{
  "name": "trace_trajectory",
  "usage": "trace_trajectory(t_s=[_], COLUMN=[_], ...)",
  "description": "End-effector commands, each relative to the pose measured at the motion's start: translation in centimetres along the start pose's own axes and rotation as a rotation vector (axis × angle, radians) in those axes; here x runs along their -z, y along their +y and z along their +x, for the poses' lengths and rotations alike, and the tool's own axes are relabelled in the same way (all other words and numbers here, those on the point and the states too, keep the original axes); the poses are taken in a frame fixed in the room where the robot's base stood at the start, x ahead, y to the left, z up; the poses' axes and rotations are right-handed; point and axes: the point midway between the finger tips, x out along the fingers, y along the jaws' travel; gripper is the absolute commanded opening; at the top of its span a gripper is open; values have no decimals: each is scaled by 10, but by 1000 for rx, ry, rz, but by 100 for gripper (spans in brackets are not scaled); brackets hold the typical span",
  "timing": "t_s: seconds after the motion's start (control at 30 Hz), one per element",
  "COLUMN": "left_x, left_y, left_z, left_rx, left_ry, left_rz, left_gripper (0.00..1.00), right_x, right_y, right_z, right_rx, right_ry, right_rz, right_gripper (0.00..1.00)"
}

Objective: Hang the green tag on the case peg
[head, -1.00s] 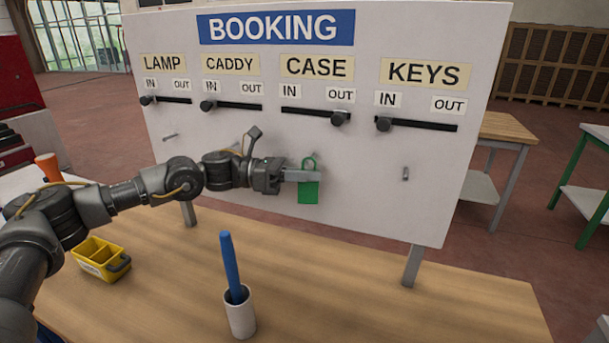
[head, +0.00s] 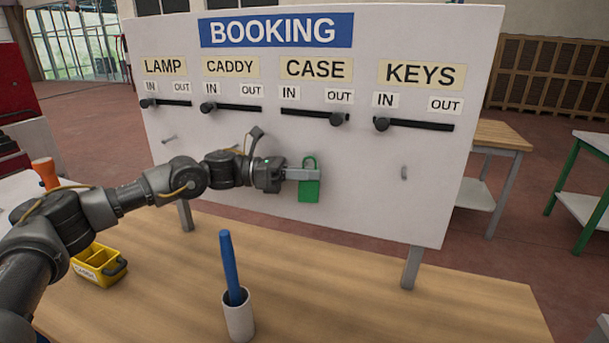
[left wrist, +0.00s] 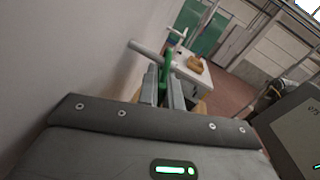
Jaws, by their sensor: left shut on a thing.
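The green tag (head: 309,191) is a flat plate with a loop on top. It hangs upright in front of the white board, below the CASE label (head: 316,68). My left gripper (head: 304,174) is shut on it near the base of its loop. In the left wrist view the tag (left wrist: 166,66) shows edge-on between the fingers (left wrist: 164,92). A grey peg (left wrist: 144,48) sticks out from the board beside the tag's loop there. I cannot tell whether the loop is around it. In the head view this peg is hidden. My right gripper is not in view.
The board (head: 375,215) carries sliders in a row and other pegs under LAMP (head: 169,139) and KEYS (head: 404,173). On the wooden table (head: 390,310) stand a white cup (head: 239,318) with a blue stick (head: 231,265) and a yellow caddy (head: 98,270). The table's right side is clear.

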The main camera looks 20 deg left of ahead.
Motion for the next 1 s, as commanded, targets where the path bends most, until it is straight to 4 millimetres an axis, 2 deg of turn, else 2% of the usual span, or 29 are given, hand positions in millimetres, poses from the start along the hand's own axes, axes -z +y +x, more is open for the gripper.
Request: trace_trajectory(t_s=[0.03, 0.37, 0.4, 0.6, 0.87, 1.0], left_x=[-7, -9, -9, -10, -10, -9], left_y=[4, 4, 4, 4, 4, 4], left_z=[-2, -2, -2, -2, -3, -16], left_rx=[-16, -16, -16, -16, -17, -21], left_ry=[-11, -14, -14, -16, -16, -18], left_rz=[9, 13, 13, 15, 17, 19], left_gripper=[0, 0, 10, 33, 33, 33], right_x=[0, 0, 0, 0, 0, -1], right_y=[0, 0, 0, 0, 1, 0], right_z=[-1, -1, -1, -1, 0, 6], right_rx=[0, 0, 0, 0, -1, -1], right_ry=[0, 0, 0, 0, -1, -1], right_rz=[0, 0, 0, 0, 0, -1], right_gripper=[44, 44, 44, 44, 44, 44])
